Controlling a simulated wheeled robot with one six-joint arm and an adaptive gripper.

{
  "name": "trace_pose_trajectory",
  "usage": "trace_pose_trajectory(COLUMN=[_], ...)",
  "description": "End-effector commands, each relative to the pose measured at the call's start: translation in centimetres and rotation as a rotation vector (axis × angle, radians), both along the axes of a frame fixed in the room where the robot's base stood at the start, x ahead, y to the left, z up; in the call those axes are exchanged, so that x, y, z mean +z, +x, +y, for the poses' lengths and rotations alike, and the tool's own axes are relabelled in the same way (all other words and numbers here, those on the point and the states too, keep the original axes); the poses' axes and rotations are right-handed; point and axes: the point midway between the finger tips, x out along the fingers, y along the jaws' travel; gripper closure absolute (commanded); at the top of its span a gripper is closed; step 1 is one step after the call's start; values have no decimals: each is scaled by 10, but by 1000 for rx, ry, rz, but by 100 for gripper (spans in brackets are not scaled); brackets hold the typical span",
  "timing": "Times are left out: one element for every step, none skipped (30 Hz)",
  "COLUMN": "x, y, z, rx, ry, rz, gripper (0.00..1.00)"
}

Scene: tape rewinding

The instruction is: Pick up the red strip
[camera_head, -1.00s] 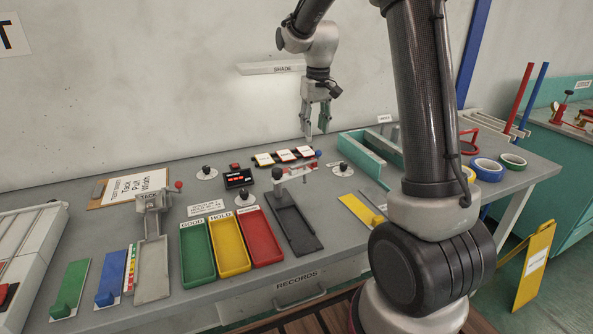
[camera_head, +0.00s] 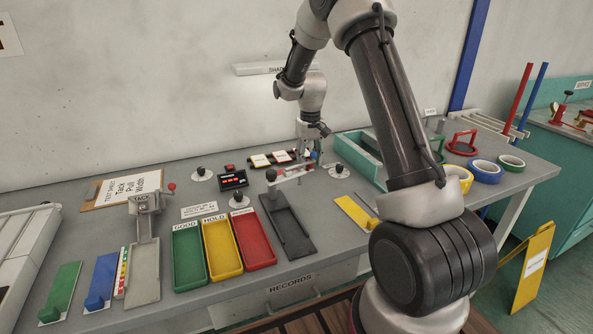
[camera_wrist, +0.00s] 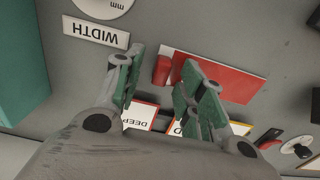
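In the wrist view the red strip (camera_wrist: 236,83) lies flat on the grey bench, with a white edge and a small upright red block (camera_wrist: 162,70) at its left end. My gripper (camera_wrist: 163,62) is open, with green-padded fingers apart. The red block shows between the two fingers, and the right finger covers part of the strip. I cannot tell the height gap from this view.
White cards with coloured borders (camera_head: 260,160) lie left of the gripper. A lever tool (camera_head: 290,175) and a knob on a white disc (camera_head: 339,171) stand close in front. A teal tray (camera_head: 352,157) is to the right. Green, yellow and red trays (camera_head: 252,262) sit nearer the front.

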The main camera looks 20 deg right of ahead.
Motion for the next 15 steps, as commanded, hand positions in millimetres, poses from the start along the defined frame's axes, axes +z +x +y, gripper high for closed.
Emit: trace_pose_trajectory(x=[0, 0, 0, 0, 0, 0, 0, 0, 0, 0, 0, 1, 1, 1, 1], y=[0, 0, 0, 0, 0, 0, 0, 0, 0, 0, 0, 0, 0, 0, 0], z=[0, 0, 0, 0, 0, 0, 0, 0, 0, 0, 0, 0, 0, 0, 0], rx=[0, 0, 0, 0, 0, 0, 0, 0, 0, 0, 0, 0, 0, 0, 0], ry=[0, 0, 0, 0, 0, 0, 0, 0, 0, 0, 0, 0, 0, 0, 0], rz=[0, 0, 0, 0, 0, 0, 0, 0, 0, 0, 0, 0, 0, 0, 0], gripper=[61, 61, 61, 64, 70, 77, 83, 88, 95, 100, 100, 100, 100, 100, 100])
